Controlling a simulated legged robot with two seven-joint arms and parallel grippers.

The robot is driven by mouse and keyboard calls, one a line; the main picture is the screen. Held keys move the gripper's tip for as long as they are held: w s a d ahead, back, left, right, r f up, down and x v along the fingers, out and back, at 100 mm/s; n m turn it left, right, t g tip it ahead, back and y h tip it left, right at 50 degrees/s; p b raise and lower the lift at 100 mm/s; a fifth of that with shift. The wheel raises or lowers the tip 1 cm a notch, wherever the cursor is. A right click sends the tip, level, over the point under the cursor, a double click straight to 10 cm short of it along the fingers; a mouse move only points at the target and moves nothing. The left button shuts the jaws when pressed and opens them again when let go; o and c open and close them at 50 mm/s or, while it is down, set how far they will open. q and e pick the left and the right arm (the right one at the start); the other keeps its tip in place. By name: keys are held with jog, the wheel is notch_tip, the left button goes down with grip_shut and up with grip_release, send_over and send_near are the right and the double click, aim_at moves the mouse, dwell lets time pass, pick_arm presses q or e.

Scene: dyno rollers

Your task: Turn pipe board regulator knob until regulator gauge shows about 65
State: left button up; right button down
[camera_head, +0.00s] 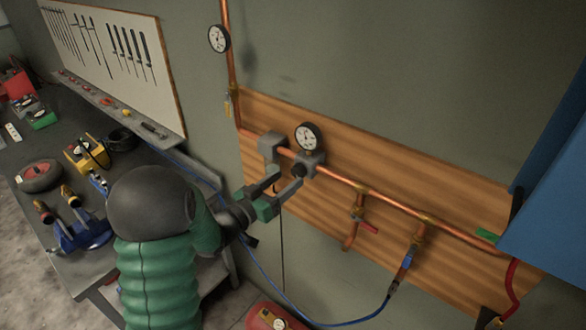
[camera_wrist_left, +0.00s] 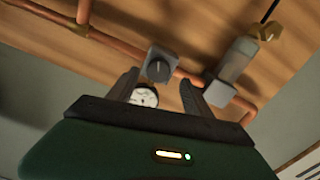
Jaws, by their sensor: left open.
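The regulator gauge (camera_head: 307,136), round with a white face, sits on top of the grey regulator block (camera_head: 313,163) on the copper pipe; its needle is too small to read. The dark regulator knob (camera_head: 297,170) faces out from the block. My left gripper (camera_head: 287,177) is open in front of the knob, its fingers pointing at it. In the left wrist view the knob (camera_wrist_left: 157,69) shows between the spread fingers of the left gripper (camera_wrist_left: 159,80), which do not appear to clamp it. The gauge (camera_wrist_left: 145,96) is partly hidden behind the gripper body. My right gripper is not in view.
The wooden pipe board (camera_head: 440,195) carries a red-handled valve (camera_head: 368,227) and a blue hose (camera_head: 340,325). A grey cylinder fitting (camera_wrist_left: 238,60) stands beside the regulator. Another gauge (camera_head: 218,38) is higher up. A cluttered workbench (camera_head: 80,276) lies left; a blue cabinet (camera_head: 550,215) is at right.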

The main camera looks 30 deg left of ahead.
aim_at(295, 173)
pick_arm(q)
jog(key=shift+w+d+p, duration=0.15)
jog(key=shift+w+p, duration=0.05)
jog(key=shift+w, duration=0.75)
jog(key=shift+w+d+p, duration=0.15)
jog(key=shift+w+p, duration=0.05)
jog(key=shift+w, duration=0.7)
